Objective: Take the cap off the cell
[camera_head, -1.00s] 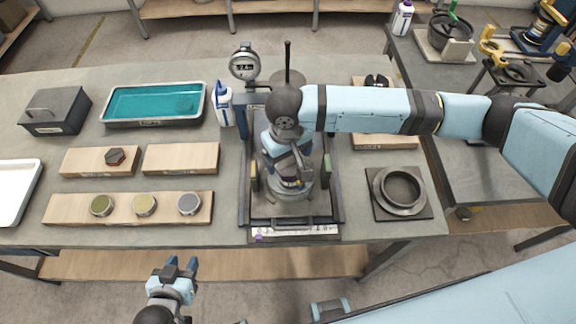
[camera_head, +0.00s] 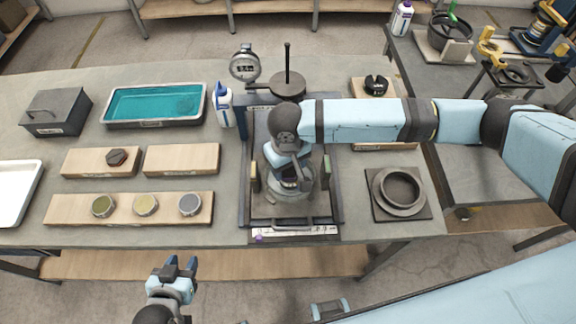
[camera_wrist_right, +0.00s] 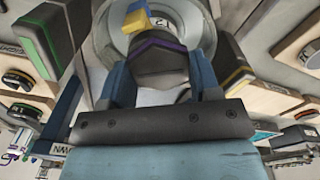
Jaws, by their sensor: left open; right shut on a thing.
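The cell (camera_head: 303,190) is a grey round body standing in the dark frame (camera_head: 262,208) at the middle of the table, partly covered by my right arm. My right gripper (camera_wrist_right: 160,75) is over it, its blue fingers shut on the dark cap (camera_wrist_right: 162,58), which has a purple stripe. In the right wrist view, a pale ring lies behind the cap. I cannot tell whether the cap is apart from the cell. In the head view the gripper hides the cap. My left gripper (camera_head: 182,265) is open and empty, in front of the table's front edge.
Left stand a teal-filled tray (camera_head: 112,122), a dark box (camera_head: 55,112) and wooden blocks (camera_head: 180,158) with small round pieces. A white bottle (camera_head: 224,108) and a dial gauge (camera_head: 244,66) stand behind the frame. A ringed plate (camera_head: 424,208) lies right.

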